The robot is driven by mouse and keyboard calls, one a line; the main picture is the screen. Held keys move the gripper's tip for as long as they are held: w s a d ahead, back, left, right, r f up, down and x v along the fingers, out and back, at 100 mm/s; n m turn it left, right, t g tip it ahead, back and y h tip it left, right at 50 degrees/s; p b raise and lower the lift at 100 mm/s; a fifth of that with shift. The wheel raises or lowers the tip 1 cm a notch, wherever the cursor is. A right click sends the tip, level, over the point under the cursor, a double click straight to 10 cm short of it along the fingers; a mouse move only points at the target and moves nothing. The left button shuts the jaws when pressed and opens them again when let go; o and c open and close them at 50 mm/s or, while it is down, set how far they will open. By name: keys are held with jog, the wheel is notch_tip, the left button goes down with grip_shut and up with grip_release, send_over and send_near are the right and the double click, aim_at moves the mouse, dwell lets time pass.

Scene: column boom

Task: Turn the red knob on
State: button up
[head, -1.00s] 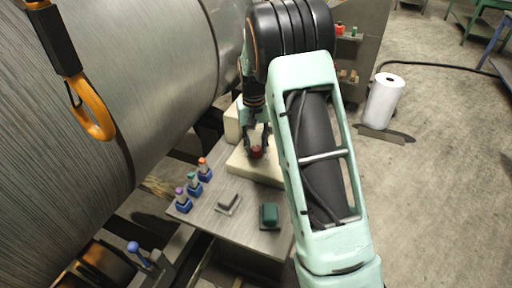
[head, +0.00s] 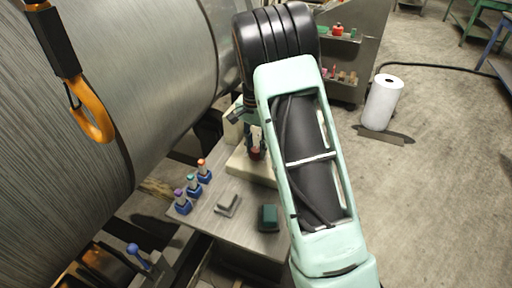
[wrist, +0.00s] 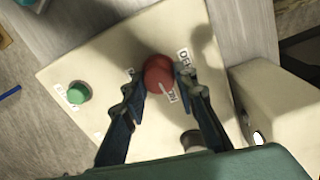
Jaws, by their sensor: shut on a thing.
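The red knob (wrist: 157,71) sits on a cream control box (wrist: 110,50) and shows between my fingers in the wrist view. A white pointer line on it points to the lower right of that picture, towards a small label. Other small labels lie around the knob; I cannot read them surely. My gripper (wrist: 159,84) is shut on the knob, one finger on each side. In the head view my gripper (head: 255,138) reaches down to the red knob (head: 256,154), and my arm hides part of the box.
A green button (wrist: 78,92) is on the same box. On the bench (head: 240,228) are several blue-based pegs with coloured tops (head: 192,184), a grey block (head: 228,203) and a dark green block (head: 268,216). A large metal cylinder (head: 110,90) fills the left.

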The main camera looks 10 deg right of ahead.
aim_at(255, 148)
dwell(0.4)
jog(key=o, duration=1.2)
jog(key=shift+c, duration=0.2)
notch_tip(255, 148, up, 12)
jog(key=shift+w+a, duration=0.15)
jog(key=shift+r, duration=0.1)
